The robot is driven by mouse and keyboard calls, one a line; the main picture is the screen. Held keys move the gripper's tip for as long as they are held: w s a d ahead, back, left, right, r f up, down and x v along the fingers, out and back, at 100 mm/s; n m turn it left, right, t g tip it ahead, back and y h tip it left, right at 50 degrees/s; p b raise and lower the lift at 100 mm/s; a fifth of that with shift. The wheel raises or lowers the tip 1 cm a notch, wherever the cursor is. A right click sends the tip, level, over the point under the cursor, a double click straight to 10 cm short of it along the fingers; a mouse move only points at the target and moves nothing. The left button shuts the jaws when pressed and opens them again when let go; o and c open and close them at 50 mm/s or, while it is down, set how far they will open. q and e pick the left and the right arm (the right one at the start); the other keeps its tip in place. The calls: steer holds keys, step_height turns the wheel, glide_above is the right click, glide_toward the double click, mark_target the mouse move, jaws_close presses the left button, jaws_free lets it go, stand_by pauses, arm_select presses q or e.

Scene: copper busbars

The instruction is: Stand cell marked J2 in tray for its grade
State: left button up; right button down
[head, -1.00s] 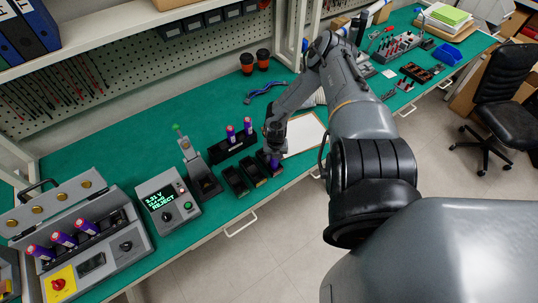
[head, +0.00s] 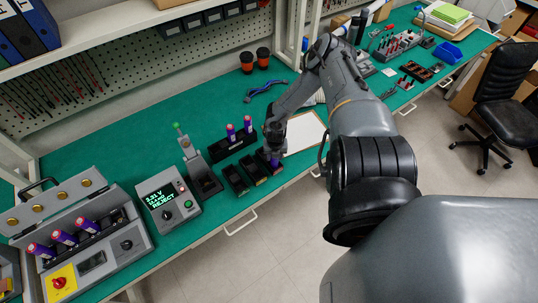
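A purple cell (head: 276,164) is upright at the rightmost of three small black trays, below my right gripper (head: 273,152). The gripper's fingers are at the cell's top; they are too small and dark to tell whether they are shut on it. The cell's marking cannot be read. The left tray (head: 236,181) and the middle tray (head: 254,172) look empty. The tester (head: 168,201) has a green display with a voltage and the word REJECT. My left gripper is not in view.
A black rack (head: 232,147) behind the trays holds two purple cells. A grey case (head: 130,240) at the left holds three more. A test stand (head: 196,165) is left of the trays. A white board (head: 303,134) lies right of them. The green bench behind is mostly clear.

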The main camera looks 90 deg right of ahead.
steer(key=shift+f, duration=0.3)
stand_by(0.5)
steer(key=c, duration=0.8)
jaws_free()
steer(key=shift+o, duration=1.1)
step_height(320, 180, up, 6)
steer(key=p, duration=0.6)
steer(key=shift+p, duration=0.4)
